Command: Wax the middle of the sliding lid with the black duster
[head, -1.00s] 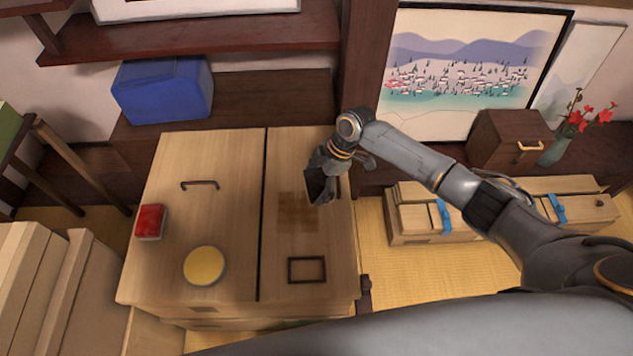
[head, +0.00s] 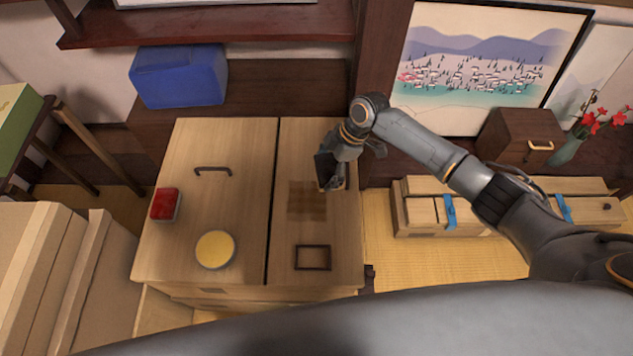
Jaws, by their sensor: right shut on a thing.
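The sliding lid (head: 288,145) is the narrower right-hand panel of the pale wooden chest. A darker brown patch (head: 306,203) lies around its middle. A small dark rectangular frame (head: 312,257) is on its near part. My right gripper (head: 334,172) reaches in from the right and is shut on the black duster (head: 325,168). The duster is over the lid just behind and right of the patch, partly hidden by the gripper; I cannot tell whether it touches the wood. My left gripper is not in view.
The wider left panel (head: 225,145) carries a dark handle (head: 213,169), a red block (head: 165,204) and a round yellow tin (head: 215,249). A blue box (head: 179,78) sits on the dark ledge behind. Blue-strapped wooden boxes (head: 422,213) lie on the tatami to the right.

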